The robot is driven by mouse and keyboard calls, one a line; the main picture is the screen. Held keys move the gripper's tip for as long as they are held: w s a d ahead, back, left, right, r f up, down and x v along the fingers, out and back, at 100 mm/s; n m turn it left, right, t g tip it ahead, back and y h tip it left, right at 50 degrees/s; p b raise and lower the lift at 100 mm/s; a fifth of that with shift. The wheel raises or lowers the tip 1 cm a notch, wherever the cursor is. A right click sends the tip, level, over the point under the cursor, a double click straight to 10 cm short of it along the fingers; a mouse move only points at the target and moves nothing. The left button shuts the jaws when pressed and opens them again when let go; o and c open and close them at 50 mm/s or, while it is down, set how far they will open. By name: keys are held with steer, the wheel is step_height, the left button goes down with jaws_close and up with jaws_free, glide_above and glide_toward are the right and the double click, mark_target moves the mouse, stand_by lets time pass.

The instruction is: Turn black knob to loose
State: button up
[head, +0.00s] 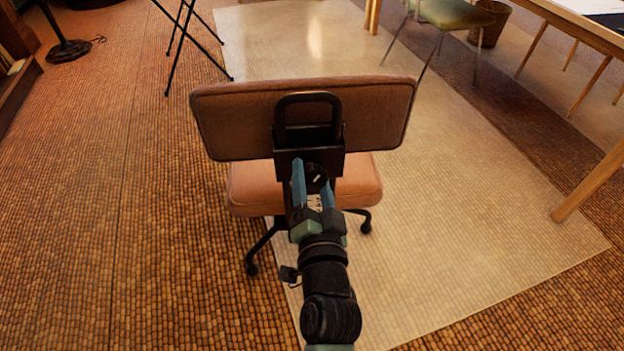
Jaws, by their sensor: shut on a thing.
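An orange-brown office chair (250,190) stands with its back toward me. A dark metal bracket (308,100) is fixed to the rear of its backrest (235,120). A round black knob (317,176) with a small pale mark on it sits just below the bracket. My gripper (313,180) reaches up to it from below, with its blue fingers on either side of the knob. The fingers are shut on the knob. The right finger and part of the knob are hard to make out against the dark bracket.
The chair's dark wheeled legs (262,240) stand partly on a pale mat (450,220). A wooden table (590,185) is at the right and a green-seated chair (455,14) at the back. Thin black stand legs (195,45) rise at the upper left. Woven floor (110,200) at left is clear.

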stand_by(0.3)
steer(key=o, duration=1.4)
steer(key=shift+c, duration=0.2)
steer(key=s+d, duration=0.1)
steer(key=s, duration=1.2)
steer(key=shift+d, duration=0.15)
